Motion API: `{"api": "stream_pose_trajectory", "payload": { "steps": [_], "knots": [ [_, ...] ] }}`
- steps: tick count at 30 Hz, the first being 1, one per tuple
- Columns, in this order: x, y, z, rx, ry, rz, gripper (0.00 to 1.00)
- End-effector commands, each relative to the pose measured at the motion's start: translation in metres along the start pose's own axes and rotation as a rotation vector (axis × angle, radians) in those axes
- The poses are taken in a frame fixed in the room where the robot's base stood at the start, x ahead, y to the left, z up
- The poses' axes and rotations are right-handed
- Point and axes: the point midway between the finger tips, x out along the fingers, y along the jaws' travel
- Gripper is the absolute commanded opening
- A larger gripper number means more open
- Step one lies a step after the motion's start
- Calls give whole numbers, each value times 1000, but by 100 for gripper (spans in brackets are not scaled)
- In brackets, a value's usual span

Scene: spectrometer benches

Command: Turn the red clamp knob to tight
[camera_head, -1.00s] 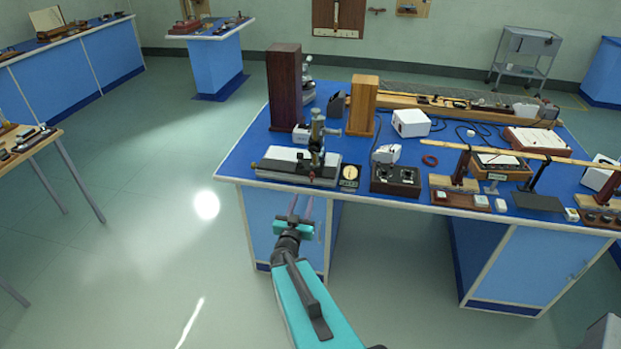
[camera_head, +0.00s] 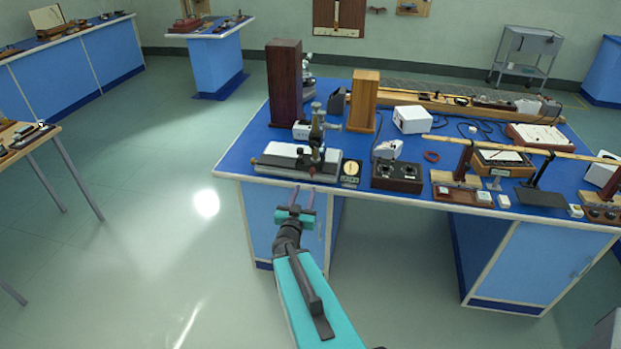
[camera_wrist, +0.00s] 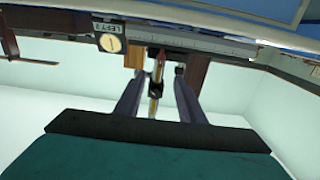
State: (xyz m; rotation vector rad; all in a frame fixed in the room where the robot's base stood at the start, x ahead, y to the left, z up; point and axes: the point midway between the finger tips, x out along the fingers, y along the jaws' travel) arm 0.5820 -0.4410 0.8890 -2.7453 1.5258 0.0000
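A travelling microscope with a vertical post (camera_head: 317,130) stands on a pale base (camera_head: 283,160) at the bench's front left. In the wrist view its brass tube (camera_wrist: 155,100) with a dark collar shows between my fingers, beyond them. A small dark red part (camera_wrist: 161,55) shows at the tube's upper end; it may be the red clamp knob, but I cannot tell its setting. My gripper (camera_head: 303,191) is open and empty, at the bench's front edge, apart from the microscope.
A round dial on a black plate (camera_head: 350,172) stands just right of the microscope, and a dark box with two knobs (camera_head: 397,176) stands further right. A tall dark wooden block (camera_head: 284,80) stands behind. The floor left of the bench is clear.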

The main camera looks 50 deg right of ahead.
Motion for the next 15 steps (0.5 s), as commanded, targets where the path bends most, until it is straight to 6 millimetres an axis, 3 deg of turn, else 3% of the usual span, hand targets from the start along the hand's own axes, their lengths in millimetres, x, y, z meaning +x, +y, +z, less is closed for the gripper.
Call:
{"api": "stream_pose_trajectory", "payload": {
  "steps": [15],
  "knots": [
    [19,1,4,0,-1,4,36]
  ]
}}
